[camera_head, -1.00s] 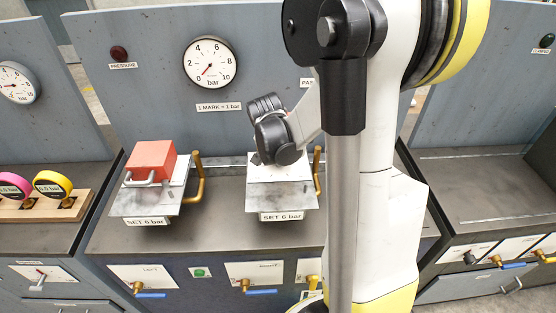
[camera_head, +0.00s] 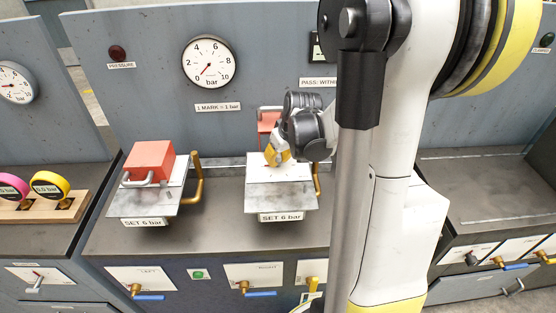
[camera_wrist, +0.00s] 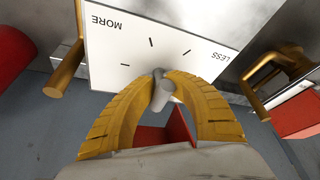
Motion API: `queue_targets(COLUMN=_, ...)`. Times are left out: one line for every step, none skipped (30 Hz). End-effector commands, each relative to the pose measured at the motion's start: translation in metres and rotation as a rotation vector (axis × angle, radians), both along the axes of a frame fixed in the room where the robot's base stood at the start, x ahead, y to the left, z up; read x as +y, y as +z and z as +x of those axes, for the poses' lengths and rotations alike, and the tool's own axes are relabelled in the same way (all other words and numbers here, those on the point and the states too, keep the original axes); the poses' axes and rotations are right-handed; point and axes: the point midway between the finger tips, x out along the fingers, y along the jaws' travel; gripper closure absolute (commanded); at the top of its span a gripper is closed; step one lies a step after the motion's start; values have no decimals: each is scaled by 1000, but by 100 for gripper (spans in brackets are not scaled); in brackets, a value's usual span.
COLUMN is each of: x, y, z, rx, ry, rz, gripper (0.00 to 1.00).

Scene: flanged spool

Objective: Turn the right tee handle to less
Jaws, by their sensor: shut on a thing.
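The right tee handle is a small grey bar (camera_wrist: 162,92) on a stem, seen in the wrist view in front of a white dial plate (camera_wrist: 135,42). The plate has black tick marks, MORE at the left and LESS at the right. My gripper (camera_wrist: 164,78) has its two yellow fingers closed around the handle, one on each side. In the head view my gripper (camera_head: 277,155) is at the back of the right station, above its plate (camera_head: 280,196) labelled SET 6 bar. The handle is hidden there behind the fingers and wrist.
A red block (camera_head: 151,160) with a grey pull sits on the left station. A red part (camera_head: 268,122) stands behind my gripper. Brass pipes (camera_head: 197,178) rise beside the stations. The gauge (camera_head: 209,62) on the back panel reads near its low end.

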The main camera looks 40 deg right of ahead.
Motion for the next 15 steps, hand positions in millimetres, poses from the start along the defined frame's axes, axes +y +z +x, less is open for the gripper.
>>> queue_targets(x=-3, y=1, z=2, rx=-4, ry=19, rz=-4, gripper=100)
queue_targets(x=-3, y=1, z=2, rx=-4, ry=34, rz=-5, gripper=100)
queue_targets(x=-3, y=1, z=2, rx=-4, ry=51, rz=-5, gripper=100)
queue_targets(x=-3, y=1, z=2, rx=-5, ry=65, rz=-4, gripper=100)
queue_targets(x=-3, y=1, z=2, rx=-5, ry=75, rz=-3, gripper=100)
queue_targets(x=-2, y=1, z=2, rx=-4, ry=89, rz=-4, gripper=100)
queue_targets(x=-3, y=1, z=2, rx=-4, ry=96, rz=-4, gripper=100)
queue_targets(x=-3, y=1, z=2, rx=-4, ry=104, rz=-5, gripper=100)
queue_targets(x=-3, y=1, z=2, rx=-4, ry=113, rz=-5, gripper=100)
queue_targets(x=-3, y=1, z=2, rx=-4, ry=117, rz=-5, gripper=100)
queue_targets(x=-2, y=1, z=2, rx=-5, ry=122, rz=-5, gripper=100)
queue_targets(x=-2, y=1, z=3, rx=-5, ry=126, rz=-4, gripper=100)
queue_targets(x=-2, y=1, z=3, rx=-5, ry=129, rz=-5, gripper=100)
queue_targets(x=-2, y=1, z=3, rx=-5, ry=132, rz=-4, gripper=100)
queue_targets(x=-2, y=1, z=3, rx=-5, ry=134, rz=-4, gripper=100)
